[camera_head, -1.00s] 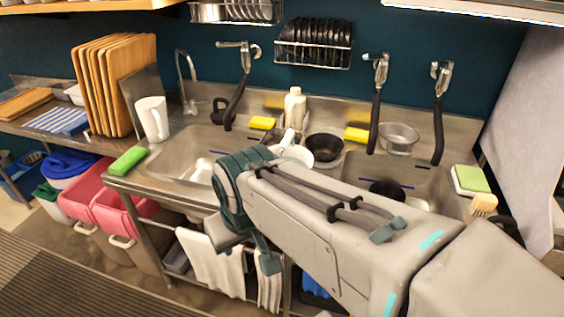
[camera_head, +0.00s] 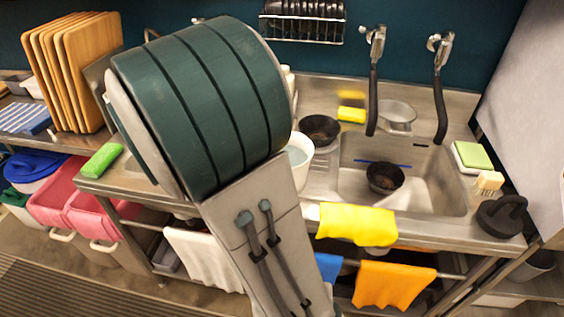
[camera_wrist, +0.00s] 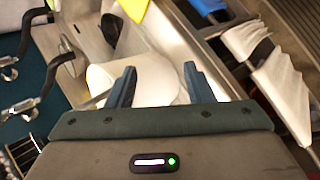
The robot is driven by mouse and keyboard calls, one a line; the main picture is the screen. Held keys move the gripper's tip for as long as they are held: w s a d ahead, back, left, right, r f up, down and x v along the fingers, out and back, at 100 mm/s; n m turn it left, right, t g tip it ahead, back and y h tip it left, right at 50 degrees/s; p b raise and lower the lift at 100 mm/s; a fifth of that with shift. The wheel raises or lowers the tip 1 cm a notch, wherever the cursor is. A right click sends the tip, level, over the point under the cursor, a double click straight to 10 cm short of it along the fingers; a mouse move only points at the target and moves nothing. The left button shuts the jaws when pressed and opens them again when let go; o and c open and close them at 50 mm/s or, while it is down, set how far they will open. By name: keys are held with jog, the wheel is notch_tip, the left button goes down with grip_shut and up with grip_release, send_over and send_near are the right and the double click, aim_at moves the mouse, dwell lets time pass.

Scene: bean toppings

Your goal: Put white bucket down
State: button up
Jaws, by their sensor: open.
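The white bucket (camera_head: 301,168) shows in the head view between the two sink basins, partly hidden behind my arm. Its open rim shows a pale greenish inside. In the wrist view a white rounded shape, apparently the bucket (camera_wrist: 145,84), lies below and between my fingers. My gripper (camera_wrist: 158,70) is open, its two fingers spread wide. I cannot tell whether a finger touches the bucket. The gripper is hidden behind my arm in the head view.
A black pan (camera_head: 320,130) sits beside the bucket. The right basin (camera_head: 425,190) holds a dark bowl (camera_head: 385,178). A yellow cloth (camera_head: 357,223) hangs over the front edge. Hoses with taps (camera_head: 373,85) stand behind. Cutting boards (camera_head: 75,70) stand at left.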

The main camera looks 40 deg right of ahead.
jog(key=w+d+r+t+h, duration=0.1)
jog(key=w+r+t+h, duration=0.1)
jog(key=w+r+h, duration=0.55)
jog(key=shift+h, duration=0.45)
jog(key=shift+s+d+f, duration=0.1)
jog(key=shift+d+f, duration=0.05)
jog(key=shift+d, duration=2.2)
jog(key=shift+s+d+f, duration=0.1)
jog(key=shift+d+f, duration=0.05)
jog(key=shift+d, duration=2.15)
jog(key=shift+d+f, duration=0.15)
jog(key=shift+d, duration=2.2)
grip_shut()
